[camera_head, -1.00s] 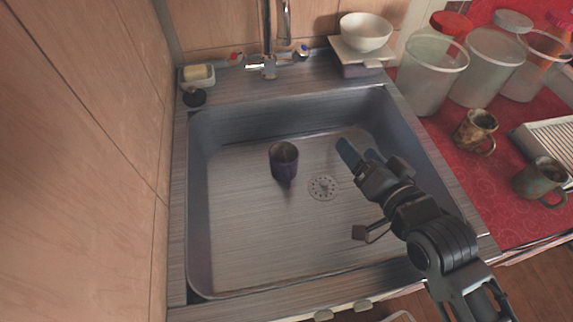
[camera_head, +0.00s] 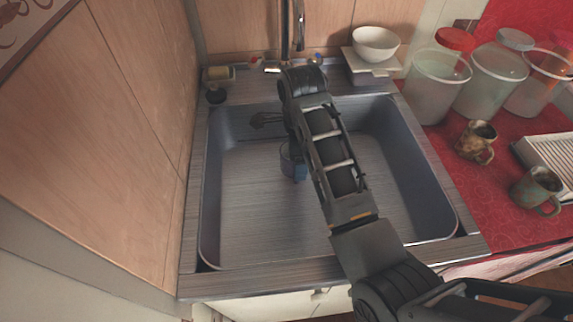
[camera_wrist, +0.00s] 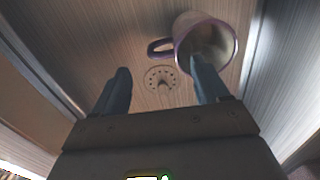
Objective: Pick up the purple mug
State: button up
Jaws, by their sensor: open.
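My gripper (camera_wrist: 161,76) is open and empty above the sink floor. Its right finger overlaps the lower part of the mug in the picture. The left finger is well to the left, with the drain showing between them. I cannot tell whether the right finger touches the mug.
The sink basin (camera_head: 245,235) has raised walls around the mug. A faucet rises at the back. A white bowl (camera_head: 376,40) stands at the back right. Clear canisters (camera_head: 436,85), a brown mug (camera_head: 474,142) and a greenish mug (camera_head: 534,190) stand on the red counter at right.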

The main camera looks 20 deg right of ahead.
jog(key=shift+a+f, duration=0.15)
jog(key=shift+a, duration=0.15)
jog(key=shift+f, duration=0.9)
jog(key=f, duration=0.5)
jog(key=shift+w+d+f, duration=0.15)
jog(key=shift+w+f, duration=0.1)
jog(key=shift+f, duration=0.1)
grip_shut()
